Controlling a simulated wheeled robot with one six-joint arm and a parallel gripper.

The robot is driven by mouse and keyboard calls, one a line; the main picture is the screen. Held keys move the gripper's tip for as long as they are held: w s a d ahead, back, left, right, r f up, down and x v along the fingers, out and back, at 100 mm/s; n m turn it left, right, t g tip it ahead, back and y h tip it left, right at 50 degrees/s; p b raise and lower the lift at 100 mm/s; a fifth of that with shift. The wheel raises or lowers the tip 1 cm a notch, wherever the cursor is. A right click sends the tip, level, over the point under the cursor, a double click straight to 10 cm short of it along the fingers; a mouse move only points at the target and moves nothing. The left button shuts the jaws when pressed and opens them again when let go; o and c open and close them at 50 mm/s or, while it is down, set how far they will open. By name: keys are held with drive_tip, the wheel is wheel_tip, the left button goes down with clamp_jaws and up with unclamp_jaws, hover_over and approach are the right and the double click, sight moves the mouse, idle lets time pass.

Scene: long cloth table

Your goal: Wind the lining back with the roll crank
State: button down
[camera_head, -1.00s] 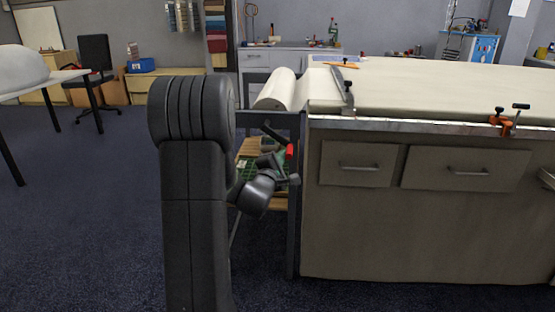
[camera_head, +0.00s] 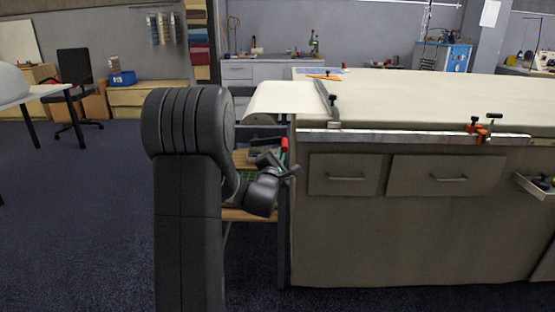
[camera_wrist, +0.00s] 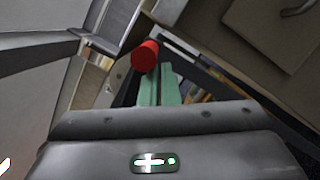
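The crank's red handle (camera_head: 284,145) shows at the left end of the table, below the lining, just above my gripper (camera_head: 290,170). In the wrist view the red handle (camera_wrist: 145,57) lies at the tip of the left green finger. My gripper's two green fingers (camera_wrist: 158,88) are close together with only a narrow gap. I see no handle between them, and I cannot tell whether they touch it. The pale lining (camera_head: 285,98) spreads past the table's left end, over the roll (camera_head: 258,120). My arm hides part of the roll and the crank.
The long cloth-covered table (camera_head: 430,95) has a metal rail (camera_head: 400,135) along its front and an orange clamp (camera_head: 482,128). Wooden shelves (camera_head: 250,214) stand below the roll. Floor at left is open.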

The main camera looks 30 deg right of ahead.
drive_tip(key=shift+s+d+r, duration=0.1)
drive_tip(key=shift+d+r, duration=0.05)
drive_tip(key=shift+r, duration=0.55)
drive_tip(key=shift+r, duration=0.15)
drive_tip(key=shift+d, duration=0.1)
